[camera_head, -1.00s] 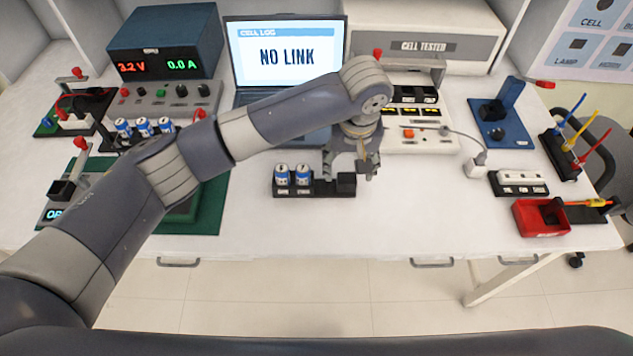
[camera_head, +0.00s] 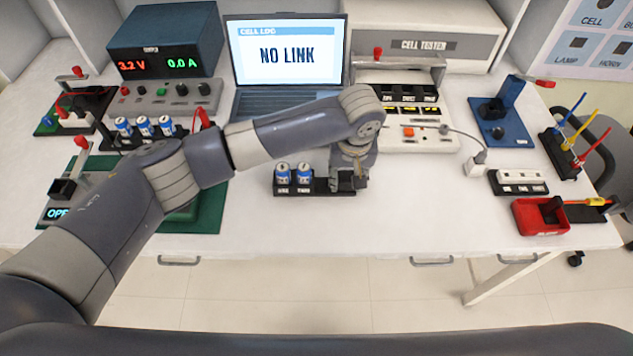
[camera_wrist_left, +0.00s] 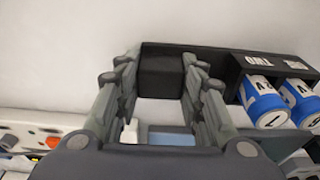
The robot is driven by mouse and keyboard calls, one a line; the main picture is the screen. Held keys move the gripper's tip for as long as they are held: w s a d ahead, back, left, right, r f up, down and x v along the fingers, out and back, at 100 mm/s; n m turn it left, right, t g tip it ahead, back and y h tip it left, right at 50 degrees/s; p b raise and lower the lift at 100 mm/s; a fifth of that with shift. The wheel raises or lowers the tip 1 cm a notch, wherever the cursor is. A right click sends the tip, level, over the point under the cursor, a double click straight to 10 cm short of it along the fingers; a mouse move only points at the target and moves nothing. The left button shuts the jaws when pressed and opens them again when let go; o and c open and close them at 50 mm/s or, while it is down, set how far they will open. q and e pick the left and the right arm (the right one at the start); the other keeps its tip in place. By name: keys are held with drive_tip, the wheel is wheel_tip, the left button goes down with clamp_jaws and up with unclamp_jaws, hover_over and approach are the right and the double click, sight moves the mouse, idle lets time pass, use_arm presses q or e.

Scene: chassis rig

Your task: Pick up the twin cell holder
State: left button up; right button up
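The twin cell holder (camera_head: 300,190) is a black tray on the white bench, with two blue-and-white cells (camera_head: 293,173) upright in its left part and a black block at its right end. In the left wrist view the holder (camera_wrist_left: 236,62) runs to the right, its cells (camera_wrist_left: 268,103) beside my fingers. My left gripper (camera_head: 350,184) is down at the block end. In the wrist view its open fingers (camera_wrist_left: 160,78) stand on either side of the block, which lies between the tips; any contact is unclear. My right gripper is not in view.
Behind stand a laptop (camera_head: 285,55) and a cell tester (camera_head: 425,46). A rack of several cells (camera_head: 145,135) and a green board (camera_head: 205,212) are left. A white-topped block (camera_head: 518,182) and red tray (camera_head: 535,218) are right. The bench in front of the holder is clear.

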use_arm(q)
drive_tip(key=shift+r, duration=0.5)
wheel_tip(320, 180, up, 2)
drive_tip(key=shift+r, duration=0.25)
drive_tip(key=s, duration=0.5)
drive_tip(key=s+a+r, duration=0.1)
drive_tip(key=s, duration=0.4)
drive_tip(key=s+a, duration=0.1)
drive_tip(key=s, duration=0.4)
drive_tip(key=shift+s+r, duration=0.2)
drive_tip(key=shift+s, duration=0.2)
drive_tip(key=shift+w+d+f, duration=0.2)
drive_tip(key=shift+w+f, duration=0.35)
drive_tip(key=shift+w, duration=1.2)
drive_tip(key=shift+w+d+f, duration=0.25)
drive_tip(key=shift+w+f, duration=0.25)
drive_tip(key=shift+w, duration=1.2)
drive_tip(key=shift+w+d+f, duration=0.2)
drive_tip(key=shift+w+f, duration=0.35)
drive_tip(key=shift+w, duration=1.2)
drive_tip(key=shift+w+d+f+b, duration=0.15)
drive_tip(key=shift+w+f, duration=0.15)
drive_tip(key=shift+w, duration=0.6)
drive_tip(key=shift+w+d+f+b, duration=0.1)
drive_tip(key=shift+w+f+b, duration=0.15)
drive_tip(key=shift+w, duration=0.6)
drive_tip(key=shift+w+d+f+b, duration=0.15)
drive_tip(key=shift+w+f, duration=0.15)
drive_tip(key=shift+w, duration=0.6)
